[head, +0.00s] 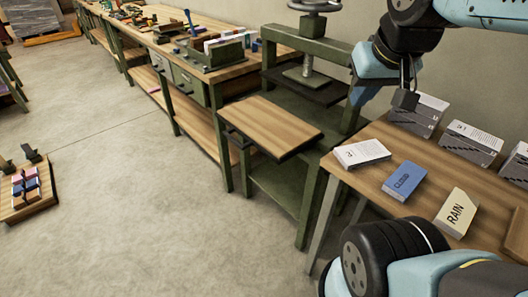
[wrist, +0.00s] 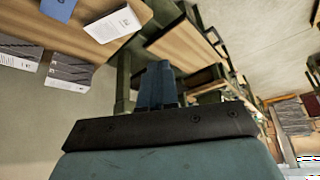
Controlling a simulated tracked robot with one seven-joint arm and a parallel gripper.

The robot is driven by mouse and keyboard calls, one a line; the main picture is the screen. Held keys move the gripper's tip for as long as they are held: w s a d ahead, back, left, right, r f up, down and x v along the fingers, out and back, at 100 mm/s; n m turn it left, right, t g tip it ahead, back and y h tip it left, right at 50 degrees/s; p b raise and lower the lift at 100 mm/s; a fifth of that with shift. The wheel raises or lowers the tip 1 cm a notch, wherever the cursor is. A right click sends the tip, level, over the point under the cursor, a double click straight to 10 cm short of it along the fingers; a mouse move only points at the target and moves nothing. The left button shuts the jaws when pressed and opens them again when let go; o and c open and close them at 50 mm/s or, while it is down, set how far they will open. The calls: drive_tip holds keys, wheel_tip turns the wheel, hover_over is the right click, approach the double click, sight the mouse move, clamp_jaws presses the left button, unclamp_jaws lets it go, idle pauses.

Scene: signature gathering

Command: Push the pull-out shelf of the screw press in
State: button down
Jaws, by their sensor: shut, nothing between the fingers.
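The screw press (head: 312,55) is a green metal frame with a round handwheel on top and a vertical screw above a dark plate. Its pull-out shelf (head: 270,122), a wooden board, sticks out from the front of the press over the floor. The shelf also shows in the wrist view (wrist: 178,45), above and to the right of my fingers. My gripper (head: 406,97) is to the right of the press, above the near table, apart from the shelf. In the wrist view my gripper (wrist: 158,68) shows its fingers together with nothing between them.
A long workbench (head: 235,71) with tools adjoins the press on the left. The floor (head: 130,190) before the shelf is clear.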

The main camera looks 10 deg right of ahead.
drive_tip(key=shift+w, duration=0.15)
drive_tip(key=w+a+f+n+g+h, duration=0.3)
drive_tip(key=w+a+f+n, duration=0.2)
drive_tip(key=w+f, duration=0.3)
drive_tip(key=w+a+f+n+g+h, duration=0.3)
drive_tip(key=w+a+f+n, duration=0.25)
drive_tip(key=f, duration=0.45)
drive_tip(key=n+t+h, duration=0.9)
drive_tip(key=n+t, duration=0.1)
drive_tip(key=n, duration=0.4)
approach(271, 157)
drive_tip(key=x, duration=0.7)
drive_tip(key=shift+f, duration=0.2)
